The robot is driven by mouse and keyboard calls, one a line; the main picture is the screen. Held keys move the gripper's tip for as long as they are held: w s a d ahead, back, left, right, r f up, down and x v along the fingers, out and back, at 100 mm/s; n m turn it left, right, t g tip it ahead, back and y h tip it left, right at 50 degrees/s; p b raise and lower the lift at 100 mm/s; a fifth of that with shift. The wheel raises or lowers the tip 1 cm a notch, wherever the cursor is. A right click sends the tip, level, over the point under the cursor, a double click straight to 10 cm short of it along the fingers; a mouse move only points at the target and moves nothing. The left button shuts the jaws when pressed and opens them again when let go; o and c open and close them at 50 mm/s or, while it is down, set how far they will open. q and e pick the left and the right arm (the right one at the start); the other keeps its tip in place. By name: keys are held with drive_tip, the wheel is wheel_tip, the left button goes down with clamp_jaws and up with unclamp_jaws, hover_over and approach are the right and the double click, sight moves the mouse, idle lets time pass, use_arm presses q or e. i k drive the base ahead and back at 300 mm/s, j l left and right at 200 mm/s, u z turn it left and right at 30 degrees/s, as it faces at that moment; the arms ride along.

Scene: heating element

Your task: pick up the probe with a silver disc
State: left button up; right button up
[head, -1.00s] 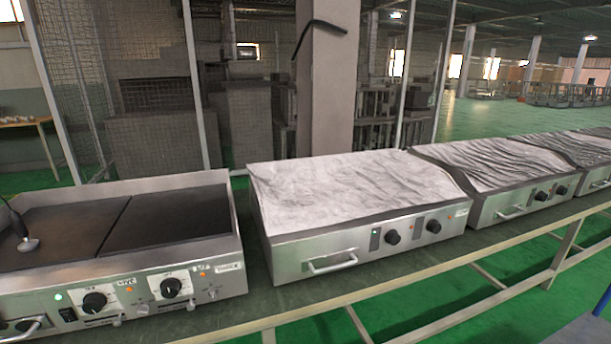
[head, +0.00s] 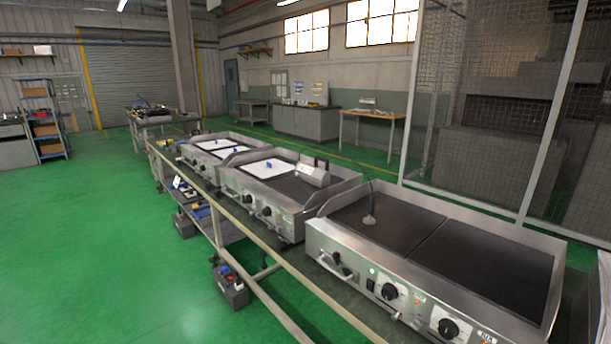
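The probe with a silver disc (head: 370,219) rests on the dark left plate of the nearest griddle (head: 340,236) in the head view. Its disc lies on the plate, and a thin dark stem or cable rises from it and arcs back to the left. A grey device (head: 313,175) stands on the neighbouring griddle, close to where the cable leads. Where the cable ends is hard to tell. Neither of my grippers is in view.
More griddles (head: 222,142) line the bench to the left, with white sheets and small blue items on them. A metal rail (head: 250,235) runs along the bench front. A dark toolbox (head: 230,288) sits below. Open green floor (head: 90,240) lies left; a mesh fence (head: 440,110) stands behind.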

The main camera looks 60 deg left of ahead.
sight(369, 220)
drive_tip(key=u, duration=2)
